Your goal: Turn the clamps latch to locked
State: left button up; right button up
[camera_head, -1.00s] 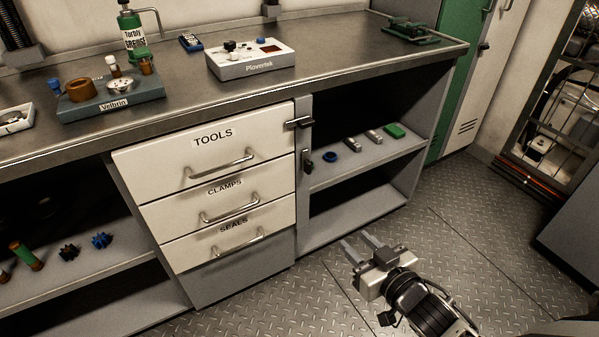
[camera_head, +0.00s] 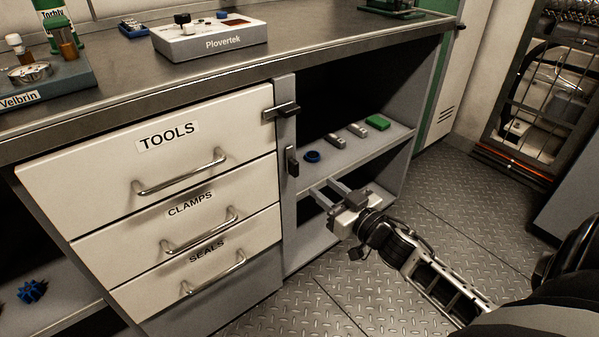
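The clamps latch (camera_head: 292,161) is a dark handle on the grey post right of the drawers, and it stands upright. The CLAMPS drawer (camera_head: 150,235) is the middle one and looks closed. A second dark latch (camera_head: 281,111) beside the TOOLS drawer (camera_head: 100,150) lies level. My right gripper (camera_head: 322,189) is open and empty, its two fingers apart and pointing up and left. It is below and right of the clamps latch, not touching it, in front of the open shelf. My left gripper is not in view.
The SEALS drawer (camera_head: 150,295) is lowest. The worktop (camera_head: 130,95) overhangs the drawers. Patterned floor (camera_head: 450,215) is clear at right.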

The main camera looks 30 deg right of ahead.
aim_at(297, 167)
jog(key=w, duration=0.2)
jog(key=w+b, duration=0.1)
jog(key=w, duration=0.5)
jog(key=shift+w+a, duration=0.1)
jog(key=shift+a, duration=0.25)
jog(key=shift+w, duration=0.7)
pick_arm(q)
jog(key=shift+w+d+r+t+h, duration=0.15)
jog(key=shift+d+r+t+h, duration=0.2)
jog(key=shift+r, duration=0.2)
pick_arm(e)
grip_shut()
